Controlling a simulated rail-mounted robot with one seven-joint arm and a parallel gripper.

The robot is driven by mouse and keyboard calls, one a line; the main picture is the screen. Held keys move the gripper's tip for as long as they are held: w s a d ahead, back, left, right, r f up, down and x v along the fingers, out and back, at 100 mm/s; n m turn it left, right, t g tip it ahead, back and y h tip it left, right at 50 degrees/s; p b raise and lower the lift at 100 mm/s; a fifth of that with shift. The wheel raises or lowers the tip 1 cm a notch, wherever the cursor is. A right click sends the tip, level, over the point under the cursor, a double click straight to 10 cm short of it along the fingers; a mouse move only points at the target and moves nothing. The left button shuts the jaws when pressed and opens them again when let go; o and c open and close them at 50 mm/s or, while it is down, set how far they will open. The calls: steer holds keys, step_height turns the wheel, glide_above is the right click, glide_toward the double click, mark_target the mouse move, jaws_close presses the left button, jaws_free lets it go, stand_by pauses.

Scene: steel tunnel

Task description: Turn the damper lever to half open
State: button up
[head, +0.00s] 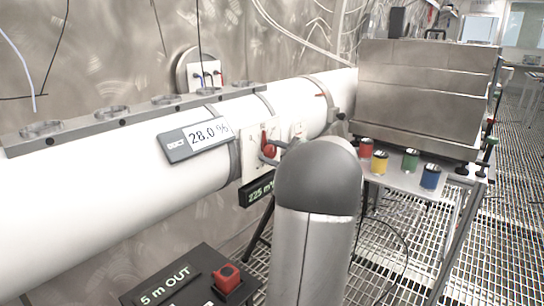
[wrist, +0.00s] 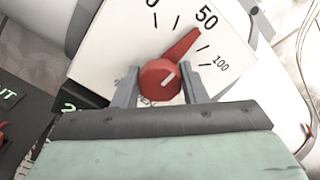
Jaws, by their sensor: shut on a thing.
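The damper lever (wrist: 160,82) is a red round hub with a red pointer on a white dial plate (wrist: 108,42). In the wrist view the pointer slants up and right, with its tip just below the 50 mark, between the 0 side and the 100 mark. My gripper (wrist: 160,72) is shut on the hub, one grey finger on each side. In the head view the red lever (head: 268,146) shows on the white duct, and my arm hides most of the gripper. A grey display (head: 198,139) on the duct reads 28.0 %.
A second display (head: 257,190) hangs under the dial, partly hidden. A metal box (head: 425,95) and several coloured jars stand on a table at right. A panel with a red switch (head: 227,277) is in front.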

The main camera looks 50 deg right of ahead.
steer(key=o, duration=1)
steer(key=shift+c, duration=0.2)
steer(key=s, duration=1.7)
steer(key=shift+s+a+p, duration=0.15)
steer(key=shift+s+p, duration=0.1)
steer(key=shift+p, duration=0.1)
steer(key=shift+w, duration=0.1)
